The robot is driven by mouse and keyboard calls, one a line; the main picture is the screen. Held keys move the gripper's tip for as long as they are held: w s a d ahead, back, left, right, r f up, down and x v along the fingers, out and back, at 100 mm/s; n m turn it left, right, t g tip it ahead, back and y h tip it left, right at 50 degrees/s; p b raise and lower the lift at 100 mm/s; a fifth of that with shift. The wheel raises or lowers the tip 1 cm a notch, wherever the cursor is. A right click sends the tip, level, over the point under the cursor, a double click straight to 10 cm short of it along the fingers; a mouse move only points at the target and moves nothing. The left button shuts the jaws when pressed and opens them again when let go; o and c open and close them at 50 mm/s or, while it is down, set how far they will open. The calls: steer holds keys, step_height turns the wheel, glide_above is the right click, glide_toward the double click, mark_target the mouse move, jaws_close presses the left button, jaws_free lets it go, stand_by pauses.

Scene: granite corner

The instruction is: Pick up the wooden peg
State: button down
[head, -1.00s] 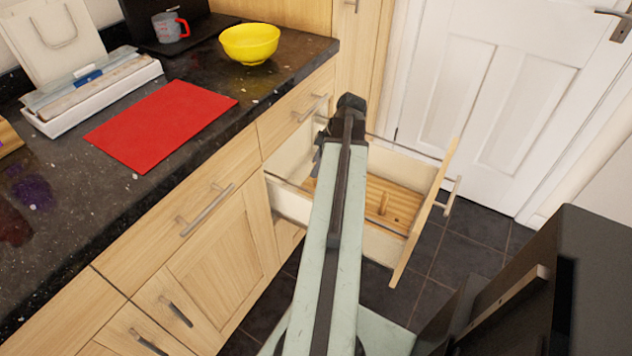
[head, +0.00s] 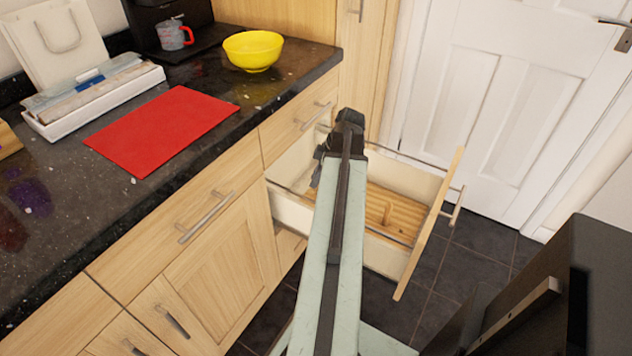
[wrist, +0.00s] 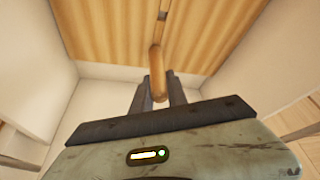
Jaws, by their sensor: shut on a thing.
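The wooden peg (wrist: 157,70), a slim rounded piece of light brown wood, stands between the two dark fingers of my gripper (wrist: 159,90) in the wrist view. The fingers are shut on it. The slatted wooden drawer floor lies beyond it; I cannot tell whether the peg touches that floor. A short upright wooden piece (head: 387,214) shows on the drawer's slatted floor, right of my arm.
The drawer's pale side walls and tall front enclose my gripper. The dark counter (head: 60,215) at left bears a red mat (head: 162,130), a yellow bowl (head: 253,51), a mug (head: 174,36) and a white tray (head: 95,103). A black unit (head: 590,290) stands at lower right.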

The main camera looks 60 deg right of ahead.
step_height(320, 180, up, 4)
steer(key=p, duration=0.3)
steer(key=s+d+f, duration=0.1)
steer(key=s+d, duration=0.3)
steer(key=s, duration=0.4)
steer(key=s+d, duration=0.4)
steer(key=s, duration=0.4)
step_height(320, 180, up, 4)
steer(key=p, duration=0.3)
steer(key=shift+s+a+p, duration=0.1)
steer(key=shift+a+p, duration=0.05)
steer(key=shift+p, duration=0.15)
